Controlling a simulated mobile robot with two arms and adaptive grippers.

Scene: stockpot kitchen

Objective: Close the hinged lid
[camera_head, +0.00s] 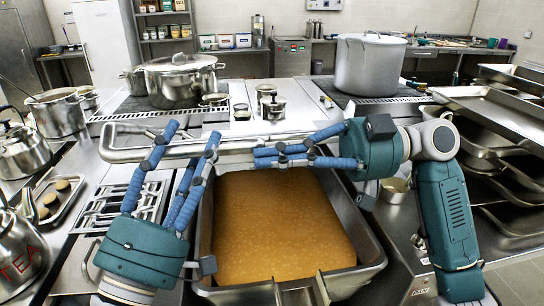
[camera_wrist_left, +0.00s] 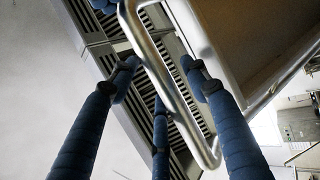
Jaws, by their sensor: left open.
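The hinged lid shows in the head view mainly as a long metal handle bar (camera_head: 235,146) and edge behind the open pan (camera_head: 375,262), which holds a golden-brown content (camera_head: 280,225). In the left wrist view the bent tube handle (camera_wrist_left: 165,85) joins a metal panel (camera_wrist_left: 250,35), which looks like the lid. My left gripper (camera_head: 192,135) is open, its blue fingers spread on both sides of the handle. In the left wrist view its fingers (camera_wrist_left: 160,75) flank the tube; contact is unclear. My right gripper (camera_head: 285,150) reaches leftward in front of the bar, and its grip is unclear.
A lidded stockpot (camera_head: 180,85) and a tall pot (camera_head: 368,70) stand behind. Kettles (camera_head: 22,150) and a tray of round items (camera_head: 60,195) lie at left. Stacked metal trays (camera_head: 500,120) stand at right. A small saucepan (camera_head: 396,187) sits near my right arm.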

